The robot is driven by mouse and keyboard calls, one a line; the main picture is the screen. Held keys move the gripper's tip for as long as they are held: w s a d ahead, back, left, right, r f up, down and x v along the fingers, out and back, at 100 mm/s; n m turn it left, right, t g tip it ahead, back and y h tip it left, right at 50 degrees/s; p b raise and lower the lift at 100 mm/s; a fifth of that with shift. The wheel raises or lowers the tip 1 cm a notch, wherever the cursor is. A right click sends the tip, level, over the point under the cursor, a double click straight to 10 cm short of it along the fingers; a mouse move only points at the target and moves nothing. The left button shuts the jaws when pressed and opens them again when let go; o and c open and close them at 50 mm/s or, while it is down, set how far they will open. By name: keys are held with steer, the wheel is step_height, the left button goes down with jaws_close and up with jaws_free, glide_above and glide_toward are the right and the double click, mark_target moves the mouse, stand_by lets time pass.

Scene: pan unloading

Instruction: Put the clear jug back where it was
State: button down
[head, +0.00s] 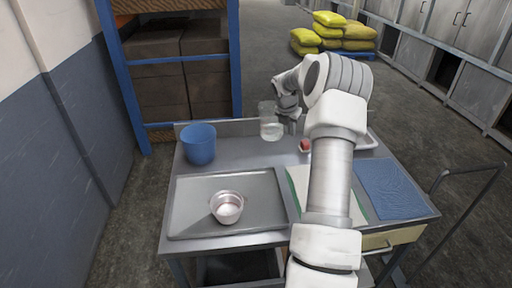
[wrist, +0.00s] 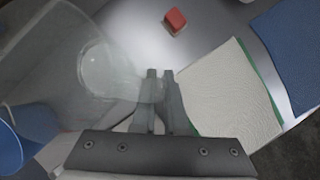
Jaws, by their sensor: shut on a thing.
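The clear jug (head: 269,127) is upright near the back edge of the metal table in the head view. In the wrist view the jug (wrist: 85,75) is large and see-through at the left. My gripper (head: 290,112) is at the jug's right side. In the wrist view my gripper's fingers (wrist: 160,76) are close together, shut on what looks like the jug's handle. I cannot tell whether the jug's base touches the table.
A blue bucket (head: 199,144) stands to the left. A grey tray (head: 186,190) holds a small metal pot (head: 227,207). A red block (wrist: 175,21), a pale cloth (wrist: 228,95) and a blue cloth (head: 392,188) lie to the right. Bare tabletop shows between bucket and jug.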

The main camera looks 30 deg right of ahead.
mark_target(263, 133)
steer(key=w+a+f, duration=0.4)
steer(key=w, duration=0.1)
steer(key=w+a+f+p, duration=0.1)
steer(key=w, duration=0.2)
steer(key=shift+a+f, duration=0.4)
steer(key=shift+f+p, duration=0.3)
steer(key=shift+f, duration=1.7)
steer(key=shift+f, duration=0.1)
steer(key=c, duration=1)
jaws_free()
steer(key=shift+o, duration=0.2)
steer(key=shift+r, duration=0.2)
steer(key=v, duration=1.1)
steer(key=shift+s+a+r+b, duration=0.15)
steer(key=shift+a+r+b, duration=0.05)
steer(key=shift+r+b, duration=0.2)
